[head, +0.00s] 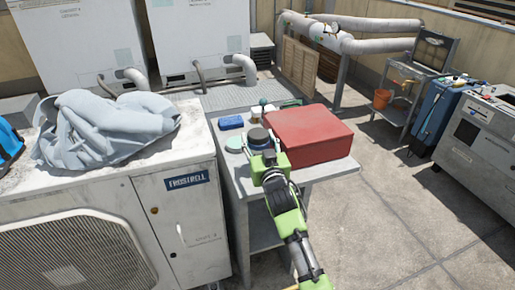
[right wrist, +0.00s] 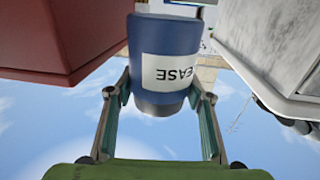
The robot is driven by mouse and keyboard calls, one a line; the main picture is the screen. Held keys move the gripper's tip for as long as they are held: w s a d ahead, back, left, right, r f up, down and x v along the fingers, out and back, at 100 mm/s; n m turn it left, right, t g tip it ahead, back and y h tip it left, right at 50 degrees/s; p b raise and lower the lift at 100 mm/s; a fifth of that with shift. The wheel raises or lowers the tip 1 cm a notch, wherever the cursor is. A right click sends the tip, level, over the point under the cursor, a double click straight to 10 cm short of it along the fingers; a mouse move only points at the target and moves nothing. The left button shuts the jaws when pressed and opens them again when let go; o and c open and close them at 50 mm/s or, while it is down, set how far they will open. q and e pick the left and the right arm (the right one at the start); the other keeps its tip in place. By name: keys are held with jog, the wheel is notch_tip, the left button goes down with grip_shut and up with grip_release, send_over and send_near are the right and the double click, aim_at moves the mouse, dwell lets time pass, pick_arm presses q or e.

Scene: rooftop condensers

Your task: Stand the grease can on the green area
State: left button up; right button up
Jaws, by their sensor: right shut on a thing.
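The grease can (right wrist: 165,60) is blue with a white label that reads "EASE", and a dark end shows in the right wrist view. In the head view its dark round top (head: 259,136) faces up over the small table. My right gripper (head: 264,157) is shut on the can, with one finger on each side in the right wrist view (right wrist: 160,110). A round pale green patch (head: 234,143) lies on the table just left of the can. The can's base is hidden, so I cannot tell whether it touches the table. My left gripper is out of view.
A red box (head: 310,134) stands on the table (head: 338,175) close right of the can. A blue block (head: 231,122) lies behind the green patch. The white condenser unit (head: 150,180) with a grey cloth (head: 100,130) stands left.

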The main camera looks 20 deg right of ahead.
aim_at(257, 148)
jog(key=shift+w+f, duration=0.2)
jog(key=shift+w, duration=0.05)
jog(key=shift+f, duration=1.55)
jog(key=shift+f, duration=0.1)
jog(key=o, duration=1.5)
jog(key=shift+f, duration=0.1)
